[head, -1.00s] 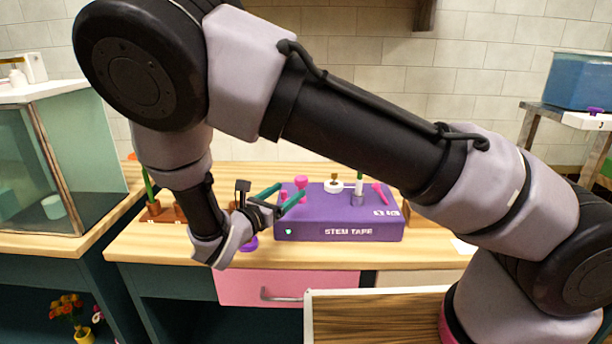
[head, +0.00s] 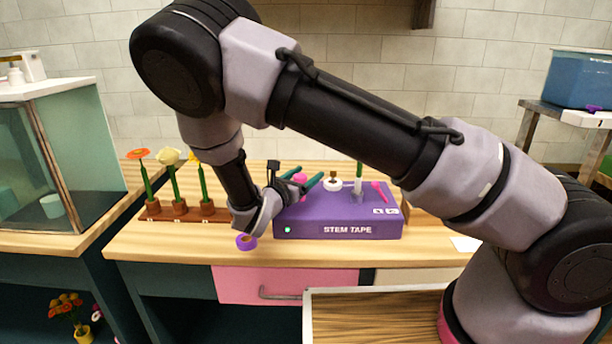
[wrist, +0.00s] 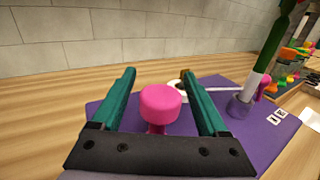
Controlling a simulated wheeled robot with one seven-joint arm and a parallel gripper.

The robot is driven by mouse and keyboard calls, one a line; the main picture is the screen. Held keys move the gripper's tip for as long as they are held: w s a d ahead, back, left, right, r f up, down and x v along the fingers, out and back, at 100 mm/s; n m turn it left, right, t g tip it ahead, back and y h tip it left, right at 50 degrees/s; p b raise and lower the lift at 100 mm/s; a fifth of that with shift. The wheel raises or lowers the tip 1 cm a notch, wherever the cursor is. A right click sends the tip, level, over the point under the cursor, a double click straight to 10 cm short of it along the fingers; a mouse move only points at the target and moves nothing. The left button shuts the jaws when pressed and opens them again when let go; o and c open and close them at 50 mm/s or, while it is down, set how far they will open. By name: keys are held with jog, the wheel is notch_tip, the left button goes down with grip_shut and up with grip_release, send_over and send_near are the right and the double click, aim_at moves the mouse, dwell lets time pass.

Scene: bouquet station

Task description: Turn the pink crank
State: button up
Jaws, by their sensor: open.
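The purple stem tape box (head: 310,228) stands on the wooden counter. A pink knob (head: 300,178), which looks like the pink crank's handle, rises from the box's left part, partly hidden by my gripper in the head view. In the wrist view the round pink knob (wrist: 161,102) sits on a pink post, between my two teal fingers with a gap on each side. My gripper (head: 307,176) is open and reaches over the box from the left; its fingertips (wrist: 158,75) extend past the knob. A second pink part (head: 379,191) stands on the box's right side.
A white ring (head: 333,185) and a green-and-white stem in a grey holder (head: 358,196) are on the box. Several flowers stand in a brown rack (head: 177,213) at left. An open drawer (head: 380,290) is below.

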grip_shut()
jog(key=shift+m+g+h, duration=0.3)
jog(key=shift+m+h, duration=0.1)
jog(key=shift+h, duration=0.1)
jog(key=m+g+h, duration=0.3)
jog(key=g+h, duration=0.1)
jog(key=shift+s+d+m, duration=0.3)
jog(key=shift+s+d, duration=0.05)
jog(key=shift+d, duration=0.05)
jog(key=shift+s+d+m+g+h, duration=0.15)
jog(key=shift+m+g+h, duration=0.3)
jog(key=shift+m+g, duration=0.45)
jog(key=shift+s+m+g+h, duration=0.2)
jog(key=shift+m+g+h, duration=0.35)
jog(key=shift+g, duration=0.6)
jog(key=shift+s+d+m+g+h, duration=0.15)
jog(key=shift+m+g+h, duration=0.25)
jog(key=shift+m+g, duration=0.5)
jog(key=shift+s+g, duration=0.1)
jog(key=shift+g, duration=0.25)
grip_release()
